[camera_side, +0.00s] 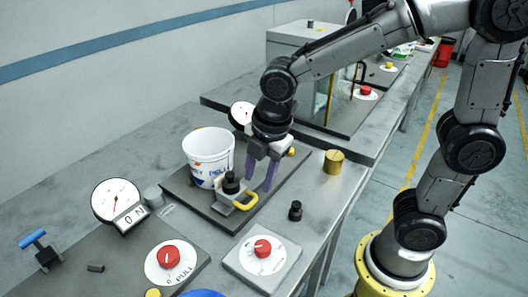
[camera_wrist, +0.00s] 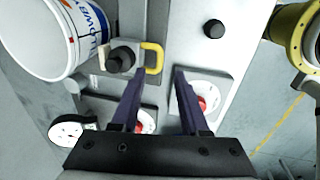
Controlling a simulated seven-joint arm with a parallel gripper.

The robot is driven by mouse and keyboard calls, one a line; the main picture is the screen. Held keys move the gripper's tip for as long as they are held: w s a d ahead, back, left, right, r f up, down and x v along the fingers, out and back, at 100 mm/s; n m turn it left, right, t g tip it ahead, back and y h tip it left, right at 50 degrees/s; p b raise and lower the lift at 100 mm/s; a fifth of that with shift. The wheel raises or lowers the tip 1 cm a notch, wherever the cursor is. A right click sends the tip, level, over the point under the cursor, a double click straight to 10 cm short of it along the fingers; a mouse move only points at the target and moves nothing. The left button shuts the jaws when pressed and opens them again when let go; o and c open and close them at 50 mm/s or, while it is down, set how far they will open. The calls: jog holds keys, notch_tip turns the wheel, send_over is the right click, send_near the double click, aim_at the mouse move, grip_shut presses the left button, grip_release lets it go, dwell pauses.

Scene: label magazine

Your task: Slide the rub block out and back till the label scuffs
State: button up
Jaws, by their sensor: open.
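The rub block (camera_side: 228,200) is a pale block with a black knob on top and a yellow handle (camera_side: 246,201), beside a white bucket (camera_side: 208,146) on a dark plate (camera_side: 205,211). The bucket bears a printed label (camera_side: 198,168) in blue, red and orange; I cannot tell whether it is scuffed. My gripper (camera_side: 261,187) points down with purple fingers apart, close to the handle. In the wrist view the gripper (camera_wrist: 159,72) shows nothing held, and the yellow handle (camera_wrist: 160,58) appears just beyond the fingertips, nearer the left one. Contact cannot be told.
A brass cylinder (camera_side: 333,162) and a small black knob-like piece (camera_side: 295,211) stand right of the plate. Red knobs on white dials (camera_side: 171,258) (camera_side: 263,247) and a gauge (camera_side: 116,200) lie in front. Grey bench top is clear between the brass cylinder and the black piece.

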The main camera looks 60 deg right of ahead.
notch_tip(320, 180, up, 8)
jog(key=s, duration=0.1)
jog(key=shift+s+f, duration=0.25)
jog(key=s+d+r+m+t, duration=0.2)
jog(key=s+d+m, duration=0.4)
jog(key=s+d, duration=0.1)
jog(key=s+d+f+m+t, duration=0.1)
jog(key=s+f+m, duration=0.3)
jog(key=m, duration=0.8)
jog(key=shift+s+d, duration=0.2)
jog(key=shift+s, duration=0.55)
